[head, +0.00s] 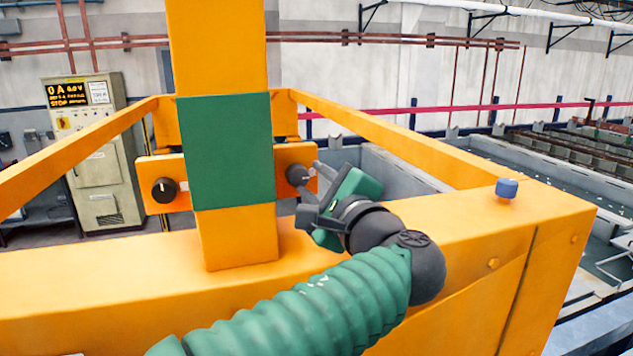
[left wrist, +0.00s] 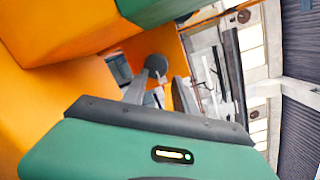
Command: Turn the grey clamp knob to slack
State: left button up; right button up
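The grey clamp knob (head: 297,174) sits on the right end of the orange plate (head: 281,155) behind the green-banded post. A darker black knob (head: 164,190) with a pale mark is on the plate's left end. My left gripper (head: 309,188) is at the grey knob, coming from the right and front. In the left wrist view its fingers (left wrist: 162,80) are apart, with the grey knob (left wrist: 156,63) at the fingertips. Whether either finger touches the knob cannot be told. My right gripper is not in view.
The orange post with its green band (head: 232,150) stands just left of the gripper. Orange rails (head: 390,135) run back on both sides. A control cabinet (head: 95,150) is at the back left, grey tanks (head: 395,178) behind.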

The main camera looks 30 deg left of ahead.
pick_arm(q)
jog(key=shift+s+a+r, duration=0.15)
jog(key=shift+s+a, duration=0.45)
jog(key=shift+a, duration=0.05)
grip_shut()
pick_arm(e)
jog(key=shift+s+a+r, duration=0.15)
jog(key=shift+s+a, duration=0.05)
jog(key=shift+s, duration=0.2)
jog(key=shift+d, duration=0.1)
